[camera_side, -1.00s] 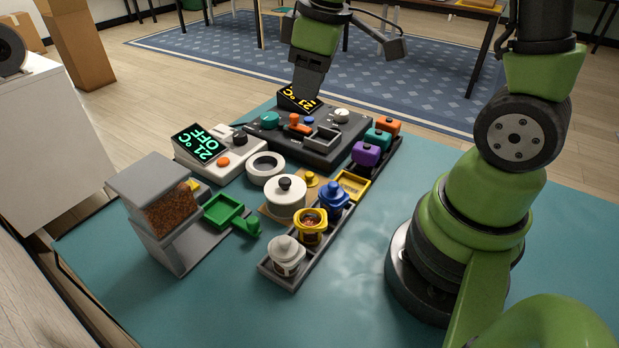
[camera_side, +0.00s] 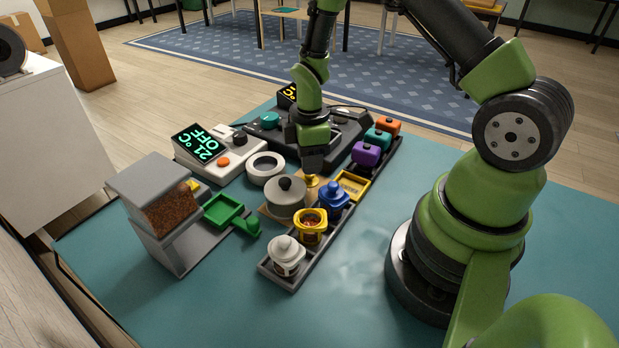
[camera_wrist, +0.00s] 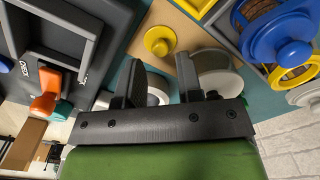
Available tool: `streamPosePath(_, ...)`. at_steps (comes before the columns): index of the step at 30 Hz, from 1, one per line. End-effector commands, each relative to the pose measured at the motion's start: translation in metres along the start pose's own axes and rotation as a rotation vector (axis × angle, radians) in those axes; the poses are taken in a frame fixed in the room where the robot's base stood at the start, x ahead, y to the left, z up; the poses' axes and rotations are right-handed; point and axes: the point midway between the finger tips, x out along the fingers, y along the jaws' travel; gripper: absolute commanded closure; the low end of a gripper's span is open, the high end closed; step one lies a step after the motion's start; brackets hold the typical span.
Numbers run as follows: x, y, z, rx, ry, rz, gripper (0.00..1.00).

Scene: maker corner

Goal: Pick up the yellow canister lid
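The yellow canister lid (camera_side: 312,182), a small round disc with a knob, lies on a tan board beside the white pot. It also shows whole in the wrist view (camera_wrist: 160,41), just beyond my fingertips. My gripper (camera_side: 312,168) points down close over the lid, partly covering it in the side view. In the wrist view my gripper (camera_wrist: 158,78) has its two dark fingers apart with nothing between them. The yellow canister (camera_side: 311,228) stands lidless in the dark rack, with brown contents showing. I cannot tell how high the fingertips are above the lid.
The white pot (camera_side: 285,203) with a black knob stands close left of the lid. The blue canister (camera_side: 333,196) and white canister (camera_side: 287,257) sit in the rack (camera_side: 315,262). A dark console (camera_side: 262,138) lies behind. Clear teal table (camera_side: 350,285) lies in front.

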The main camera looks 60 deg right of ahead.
Motion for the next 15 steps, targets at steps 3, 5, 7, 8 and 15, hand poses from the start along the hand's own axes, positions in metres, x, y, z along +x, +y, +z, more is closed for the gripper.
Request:
streamPosePath(3,0.02,-0.001,0.0,0.001,-0.001,-0.003,0.67)
streamPosePath(5,0.027,-0.001,0.0,0.001,0.0,-0.003,0.67)
streamPosePath(7,0.032,-0.001,0.0,0.001,0.0,-0.003,0.67)
streamPosePath(8,0.034,0.0,-0.001,0.001,0.001,-0.002,0.67)
streamPosePath(15,0.035,0.0,-0.001,0.001,0.003,0.0,0.67)
